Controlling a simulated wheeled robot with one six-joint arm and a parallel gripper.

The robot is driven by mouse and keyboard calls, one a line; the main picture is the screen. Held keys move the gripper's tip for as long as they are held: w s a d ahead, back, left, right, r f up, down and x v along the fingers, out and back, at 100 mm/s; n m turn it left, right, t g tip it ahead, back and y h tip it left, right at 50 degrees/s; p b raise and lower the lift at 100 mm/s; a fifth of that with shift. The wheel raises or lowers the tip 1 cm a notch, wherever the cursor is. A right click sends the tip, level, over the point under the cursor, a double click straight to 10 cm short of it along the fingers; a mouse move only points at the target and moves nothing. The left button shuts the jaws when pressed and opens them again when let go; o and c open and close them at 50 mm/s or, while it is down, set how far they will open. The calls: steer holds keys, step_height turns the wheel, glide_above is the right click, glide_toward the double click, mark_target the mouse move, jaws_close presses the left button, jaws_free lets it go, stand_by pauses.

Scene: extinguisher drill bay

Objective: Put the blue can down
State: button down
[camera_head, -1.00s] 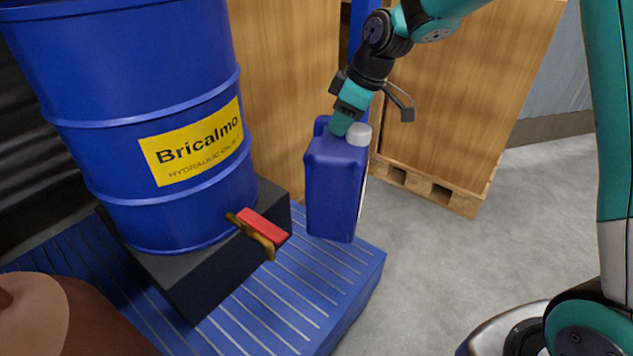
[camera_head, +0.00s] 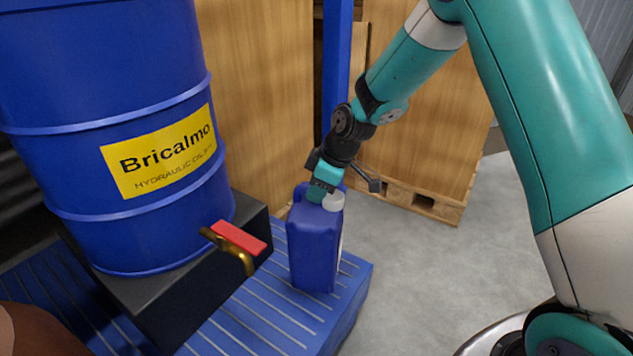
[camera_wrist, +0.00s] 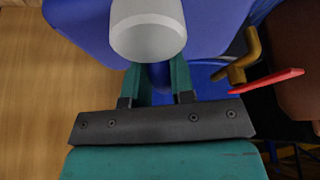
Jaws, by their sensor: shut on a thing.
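The blue can (camera_head: 314,250) is a jerrycan with a grey-white cap (camera_head: 333,201). It stands upright over the blue slatted platform (camera_head: 262,318), in front of the tap; its base looks to be at the platform's surface, but I cannot tell whether it bears weight there. My gripper (camera_head: 318,194) is shut on the can's top handle. In the wrist view the fingers (camera_wrist: 160,85) close around the handle, just below the big cap (camera_wrist: 148,28), with the blue can body (camera_wrist: 218,25) behind. The fingertips are partly hidden by the handle and cap.
A blue drum (camera_head: 110,130) labelled Bricalmo stands on a black block (camera_head: 205,290) at left. Its brass tap with a red lever (camera_head: 239,238) juts out close to the can. A blue post (camera_head: 336,70) and wooden crates on a pallet (camera_head: 415,200) stand behind.

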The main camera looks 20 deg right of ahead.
steer(key=shift+w+f+b, duration=0.1)
steer(key=shift+f+b, duration=0.55)
steer(key=shift+f, duration=1.45)
steer(key=c, duration=1)
jaws_free()
steer(key=shift+f, duration=0.1)
steer(key=shift+o, duration=0.2)
steer(key=p+v, duration=0.3)
steer(key=v, duration=0.9)
steer(key=shift+p, duration=0.3)
steer(key=s+a+r+m, duration=0.1)
steer(key=s+a+r, duration=0.2)
steer(key=s, duration=0.6)
steer(key=s+a+r+m+g, duration=0.1)
steer(key=s+r, duration=0.4)
steer(key=s, duration=0.5)
steer(key=s+a+r+m+g, duration=0.1)
steer(key=s+a+r, duration=0.3)
steer(key=s, duration=0.5)
steer(key=shift+s+a+r+m, duration=0.2)
steer(key=shift+s+a+m, duration=0.15)
steer(key=shift+a+m, duration=0.55)
